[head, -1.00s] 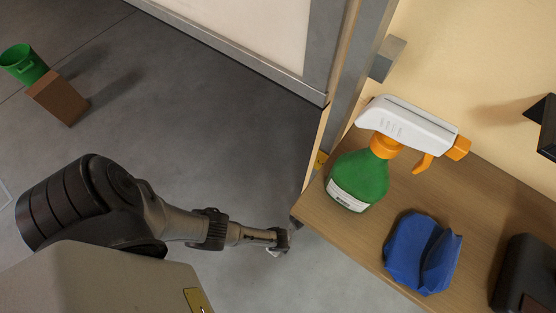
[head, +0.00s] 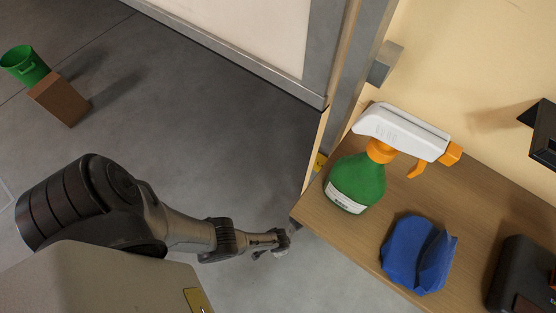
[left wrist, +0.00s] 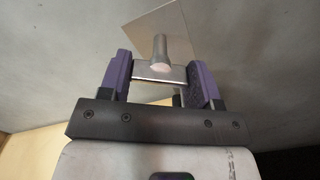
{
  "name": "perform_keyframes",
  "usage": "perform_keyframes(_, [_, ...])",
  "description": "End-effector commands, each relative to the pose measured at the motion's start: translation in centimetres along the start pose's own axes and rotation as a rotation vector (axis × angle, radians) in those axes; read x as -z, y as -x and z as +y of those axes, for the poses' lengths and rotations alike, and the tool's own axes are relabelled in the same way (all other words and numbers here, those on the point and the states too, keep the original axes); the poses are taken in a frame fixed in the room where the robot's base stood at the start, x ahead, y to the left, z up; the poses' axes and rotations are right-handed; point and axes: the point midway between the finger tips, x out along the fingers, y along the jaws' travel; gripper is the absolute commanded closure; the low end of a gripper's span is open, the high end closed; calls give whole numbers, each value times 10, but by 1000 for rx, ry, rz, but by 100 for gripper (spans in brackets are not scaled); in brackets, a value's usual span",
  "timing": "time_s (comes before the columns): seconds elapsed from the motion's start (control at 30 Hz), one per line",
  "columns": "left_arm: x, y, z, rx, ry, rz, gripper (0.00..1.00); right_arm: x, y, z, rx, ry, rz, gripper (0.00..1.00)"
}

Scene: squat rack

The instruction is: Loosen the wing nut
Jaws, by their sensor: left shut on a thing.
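In the head view my left arm reaches across the floor to the shelf's front left corner, with my left gripper (head: 284,240) small and dark just below and left of it. In the left wrist view the gripper (left wrist: 161,77) has purple-padded fingers on both sides of a flat, shiny metal piece, which looks like the wing nut (left wrist: 148,73). It is shut on this piece. A round metal stud (left wrist: 160,50) stands at its middle, in front of a pale square plate (left wrist: 150,30). In the head view the nut cannot be made out. My right gripper is not in view.
A wooden shelf (head: 320,215) holds a green spray bottle (head: 357,182), a blue cloth (head: 410,255) and a dark object (head: 520,270). A grey upright (head: 350,90) stands behind. A green bucket (head: 24,64) and brown box (head: 58,98) are far left. The floor between is clear.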

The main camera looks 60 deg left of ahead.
Motion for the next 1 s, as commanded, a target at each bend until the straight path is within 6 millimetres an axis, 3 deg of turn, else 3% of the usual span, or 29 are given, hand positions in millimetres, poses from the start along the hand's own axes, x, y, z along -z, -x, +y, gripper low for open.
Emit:
perform_keyframes(0.6, [0,0,1,-1,578,-1,66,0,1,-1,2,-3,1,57])
perform_keyframes(1.0, [0,0,0,-1,856,0,66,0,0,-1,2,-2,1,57])
